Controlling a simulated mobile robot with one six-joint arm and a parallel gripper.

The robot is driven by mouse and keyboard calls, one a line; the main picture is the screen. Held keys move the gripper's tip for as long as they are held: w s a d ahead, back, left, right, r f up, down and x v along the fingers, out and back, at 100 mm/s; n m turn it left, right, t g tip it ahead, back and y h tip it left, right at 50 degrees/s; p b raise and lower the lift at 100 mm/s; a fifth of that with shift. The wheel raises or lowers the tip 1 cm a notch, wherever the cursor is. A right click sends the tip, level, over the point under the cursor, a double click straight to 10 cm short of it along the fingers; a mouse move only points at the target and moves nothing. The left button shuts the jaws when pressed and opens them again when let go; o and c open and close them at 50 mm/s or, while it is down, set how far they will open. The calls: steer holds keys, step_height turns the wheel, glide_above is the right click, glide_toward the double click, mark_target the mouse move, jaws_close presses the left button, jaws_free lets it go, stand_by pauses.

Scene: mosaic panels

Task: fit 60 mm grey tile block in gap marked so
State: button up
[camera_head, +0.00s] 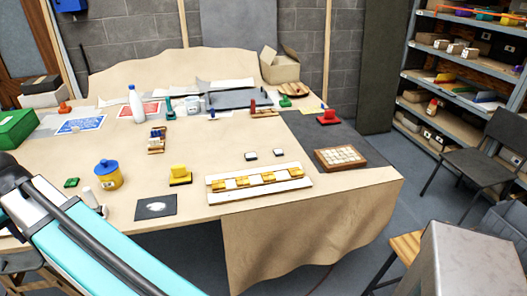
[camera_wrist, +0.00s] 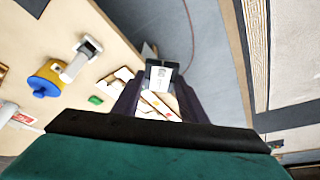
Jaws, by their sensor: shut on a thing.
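The mosaic panel (camera_head: 224,196), with white rails and a row of orange and white pieces with gaps, lies near the front of the table. Size marks by the gaps are too small to read. My gripper (camera_wrist: 160,98) shows in the wrist view, its dark fingers shut on a dark grey block (camera_wrist: 151,84) with a pale label. The label's text is not readable. My gripper is not visible in the head view; only my arm shows at lower left. Two small dark blocks with pale tops, a left one (camera_head: 251,156) and a right one (camera_head: 279,152), lie behind the panel.
A wooden tray (camera_head: 322,162) of pale tiles stands right of the panel. A yellow block on a dark base (camera_head: 180,174), a black mat (camera_head: 156,207) and a yellow jar with blue lid (camera_head: 108,175) stand to the left. A chair (camera_head: 488,155) and shelves are at right.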

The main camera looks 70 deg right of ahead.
steer(key=s+d+f+m+g+h+p, duration=0.15)
steer(key=s+d+m, duration=0.3)
steer(key=d, duration=0.95)
steer(key=s+d+m+g+h+p, duration=0.1)
steer(key=s+d+m+p, duration=0.3)
steer(key=d, duration=0.9)
steer(key=s+d+f+m+g+h+b, duration=0.1)
steer(key=s+d+m+h, duration=0.15)
steer(key=d+m, duration=0.75)
steer(key=s+d+m+g+y+p, duration=0.1)
steer(key=s+d+m, duration=0.3)
steer(key=s+d, duration=1)
steer(key=s+d+f+m+g+y+p, duration=0.1)
steer(key=s+d+m+g+p, duration=0.2)
steer(key=s+d, duration=1.1)
steer(key=s+m, duration=0.2)
steer(key=s, duration=0.3)
steer(key=shift+d+f+p, duration=0.2)
steer(key=shift+f+p, duration=0.05)
steer(key=shift+p, duration=0.05)
steer(key=shift+g, duration=0.35)
steer(key=shift+f+b, duration=1.8)
steer(key=shift+f, duration=1.1)
steer(key=shift+w+f+b, duration=0.1)
steer(key=shift+f+b, duration=0.8)
steer(key=shift+f, duration=0.15)
